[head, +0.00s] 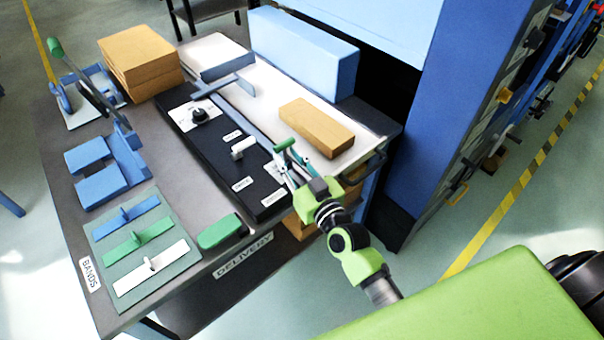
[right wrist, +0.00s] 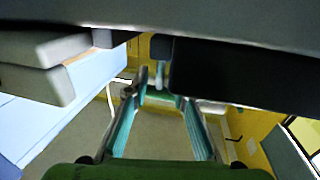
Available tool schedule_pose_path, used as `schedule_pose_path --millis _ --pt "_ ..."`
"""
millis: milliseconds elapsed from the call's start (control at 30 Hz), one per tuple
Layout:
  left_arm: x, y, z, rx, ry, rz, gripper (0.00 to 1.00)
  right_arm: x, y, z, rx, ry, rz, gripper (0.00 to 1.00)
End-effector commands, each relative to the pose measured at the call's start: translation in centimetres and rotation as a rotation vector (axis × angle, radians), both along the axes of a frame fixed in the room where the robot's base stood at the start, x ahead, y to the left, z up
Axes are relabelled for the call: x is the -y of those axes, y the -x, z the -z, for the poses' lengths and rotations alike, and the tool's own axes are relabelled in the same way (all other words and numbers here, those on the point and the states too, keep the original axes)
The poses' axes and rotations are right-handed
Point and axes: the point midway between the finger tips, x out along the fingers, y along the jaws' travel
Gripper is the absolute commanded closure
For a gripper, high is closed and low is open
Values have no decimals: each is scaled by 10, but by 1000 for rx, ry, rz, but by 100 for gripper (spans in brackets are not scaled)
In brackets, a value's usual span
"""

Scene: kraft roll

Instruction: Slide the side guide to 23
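The side guide appears to be the long blue-grey bar (head: 246,120) along the edge of the white bed, with a flat crosspiece at its far end. A green grip (head: 284,145) stands near the bar's near end; I cannot tell how it joins the bar. No scale or 23 is readable. My right gripper (head: 292,166) is at the green grip, its teal fingers apart just below it. In the right wrist view the two fingers (right wrist: 160,122) are spread with floor visible between them. Contact with the grip cannot be told. My left gripper is not in view.
A brown block (head: 317,128) lies on the white bed, near a long blue block (head: 303,52). A black panel (head: 205,145) with a knob and labels lies left of the bar. Brown stacks (head: 139,62), blue fixtures and a green mat (head: 110,238) with bands fill the left side.

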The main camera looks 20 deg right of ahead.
Motion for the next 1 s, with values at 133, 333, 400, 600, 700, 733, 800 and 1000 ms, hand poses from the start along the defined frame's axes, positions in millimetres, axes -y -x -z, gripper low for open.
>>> schedule_pose_path --millis 133,333,400,600,700,733,800,1000 --pt "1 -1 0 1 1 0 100 5 32 1 -3 2 -1 76" --pt "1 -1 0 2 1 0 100 10 69 0 -2 1 -2 76" --pt "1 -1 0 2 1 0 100 12 78 1 -3 1 -2 76" --pt "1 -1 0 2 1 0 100 14 95 0 0 0 -1 76" --pt "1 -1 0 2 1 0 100 15 97 0 1 -1 -1 76" --pt "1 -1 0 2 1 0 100 15 98 0 1 -1 -1 76" --pt "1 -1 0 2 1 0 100 15 98 0 1 -1 0 76" --pt "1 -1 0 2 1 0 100 15 97 0 1 -1 0 76"
